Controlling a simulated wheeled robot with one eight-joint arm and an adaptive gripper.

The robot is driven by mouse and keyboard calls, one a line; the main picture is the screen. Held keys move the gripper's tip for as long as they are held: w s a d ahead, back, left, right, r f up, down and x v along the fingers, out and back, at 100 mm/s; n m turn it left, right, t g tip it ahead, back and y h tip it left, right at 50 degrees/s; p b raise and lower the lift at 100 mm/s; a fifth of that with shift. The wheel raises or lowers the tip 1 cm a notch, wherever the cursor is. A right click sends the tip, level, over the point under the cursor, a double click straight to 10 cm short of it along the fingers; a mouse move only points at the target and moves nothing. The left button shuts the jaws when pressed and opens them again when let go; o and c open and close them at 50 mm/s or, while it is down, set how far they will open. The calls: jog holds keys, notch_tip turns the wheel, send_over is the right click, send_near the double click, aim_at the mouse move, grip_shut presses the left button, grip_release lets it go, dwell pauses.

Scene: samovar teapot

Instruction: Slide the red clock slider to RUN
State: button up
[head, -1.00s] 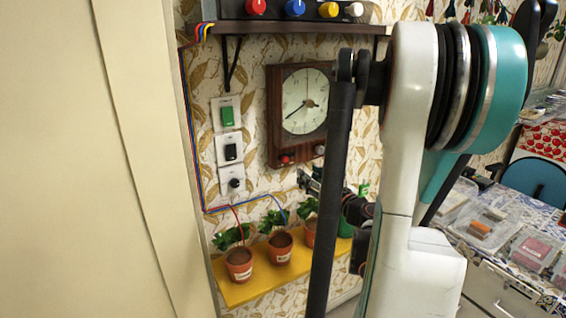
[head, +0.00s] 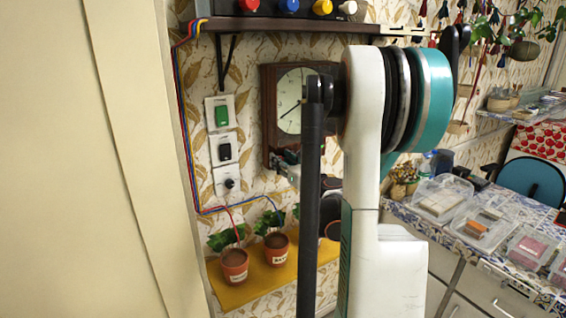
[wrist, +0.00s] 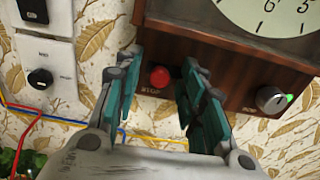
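The red clock slider (wrist: 160,77) is a round red knob low on the dark wooden clock case (wrist: 215,55), above a small label that seems to read STOP. In the wrist view my gripper (wrist: 160,62) is open, with one finger on each side of the red knob and visible gaps between. I cannot tell how far the fingertips are from the case. In the head view the clock (head: 268,110) is partly covered by my arm, and my gripper (head: 286,158) is at its lower edge, hiding the red knob.
A silver knob (wrist: 271,98) with a green light sits right of the red one. Wall switches (head: 221,112) are left of the clock. A shelf (head: 300,25) is above; potted plants (head: 235,265) on a yellow shelf (head: 262,283) are below.

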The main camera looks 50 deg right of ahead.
jog(key=shift+c, duration=0.2)
grip_shut()
jog(key=d, duration=0.2)
jog(key=s+d, duration=0.1)
jog(key=shift+d, duration=0.35)
jog(key=shift+o, duration=0.2)
grip_release()
jog(key=shift+s+d, duration=0.15)
jog(key=v, duration=1.2)
